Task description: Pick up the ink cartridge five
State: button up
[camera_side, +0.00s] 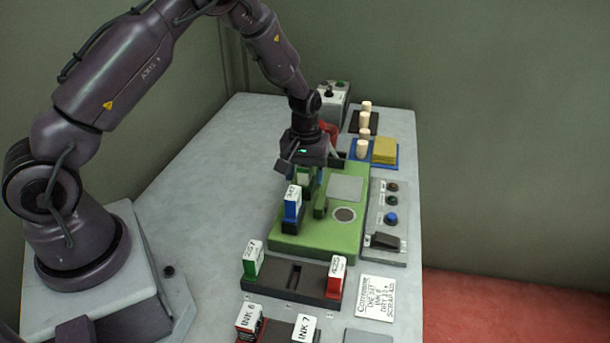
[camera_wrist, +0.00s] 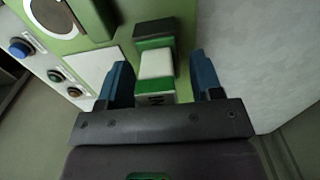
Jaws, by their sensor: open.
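My gripper (camera_side: 303,166) is open and low over the far left part of the green machine (camera_side: 345,237). In the wrist view its two blue fingers stand apart on either side of a white-and-green cartridge (camera_wrist: 157,66), with gaps to both fingers. Its label is mostly hidden; its number cannot be read. In the side view this cartridge (camera_side: 303,181) is partly hidden under the gripper. A blue-and-white cartridge (camera_side: 292,204) stands upright nearer on the machine. Which cartridge is number five cannot be told.
A dark rack (camera_side: 293,275) holds a green cartridge (camera_side: 253,259) and a red one (camera_side: 337,278). INK 6 (camera_side: 248,319) and INK 7 (camera_side: 304,327) stand in front. A button panel (camera_side: 380,222), note card (camera_side: 375,298) and pale stoppers (camera_side: 364,134) are right. The table's left is clear.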

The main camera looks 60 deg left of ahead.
jog(key=c, duration=0.9)
jog(key=shift+r, duration=0.15)
